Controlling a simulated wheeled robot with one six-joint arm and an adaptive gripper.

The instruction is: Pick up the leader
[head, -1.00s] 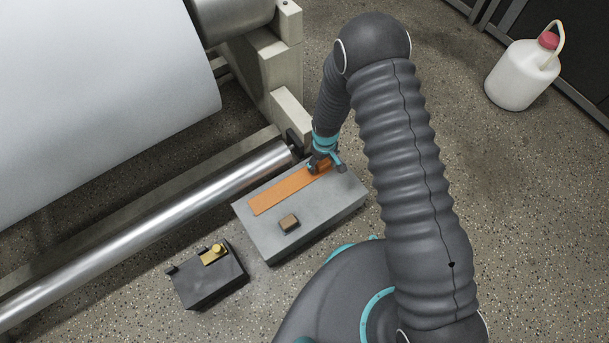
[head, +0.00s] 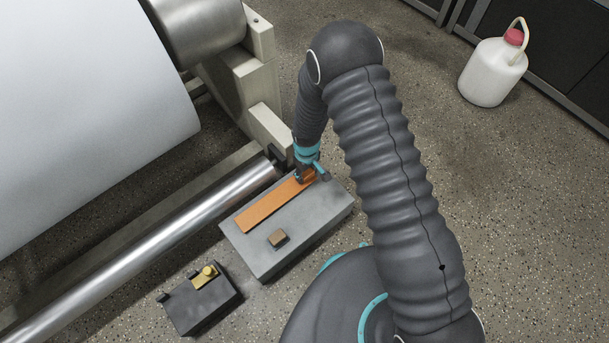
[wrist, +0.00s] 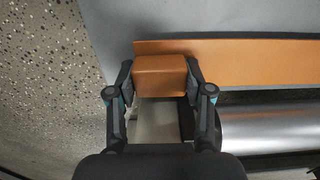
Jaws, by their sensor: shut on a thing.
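The leader, a long flat orange strip (head: 268,208), lies along the top of a grey block (head: 262,255), close to its roller-side edge. In the wrist view the strip (wrist: 255,65) runs off to the right, and an orange block-shaped grip (wrist: 160,75) stands at its left end. My gripper (wrist: 160,80) is shut on this grip, with a dark finger on each side. In the head view my gripper (head: 310,175) is at the far right end of the strip and partly hides it. I cannot tell whether the strip is raised off the surface.
A dark box with a brass part (head: 205,278) stands front left. A white jug (head: 490,75) stands far right.

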